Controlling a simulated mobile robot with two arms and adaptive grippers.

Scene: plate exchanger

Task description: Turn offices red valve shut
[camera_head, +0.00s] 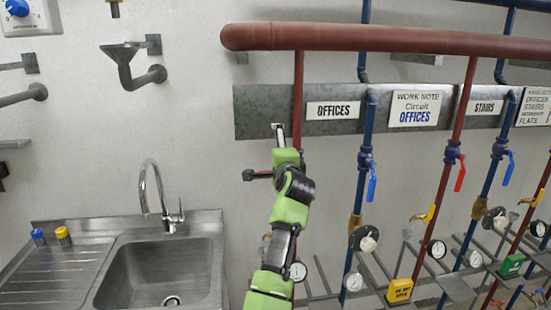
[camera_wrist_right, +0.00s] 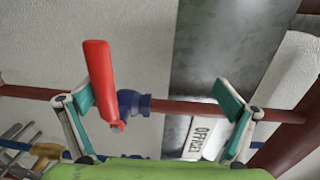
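The red valve handle (camera_wrist_right: 100,75) of the offices pipe shows in the right wrist view, on a blue valve body (camera_wrist_right: 134,103). The handle points steeply up in that picture, at a large angle to the red pipe (camera_wrist_right: 185,107). My right gripper (camera_wrist_right: 155,96) is open, with its fingers spread to either side of the valve body. The handle is close to the left finger; I cannot tell whether they touch. In the head view my right gripper (camera_head: 278,132) is in front of the offices red pipe (camera_head: 298,95), and my arm hides the valve. My left gripper is not in view.
The OFFICES sign (camera_head: 332,110) is on a grey metal strip (camera_head: 258,112) beside the red pipe. A blue-handled valve (camera_head: 371,180) and another red-handled valve (camera_head: 460,178) stand to the right. A thick red pipe (camera_head: 400,40) crosses above. A sink (camera_head: 160,275) is at lower left.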

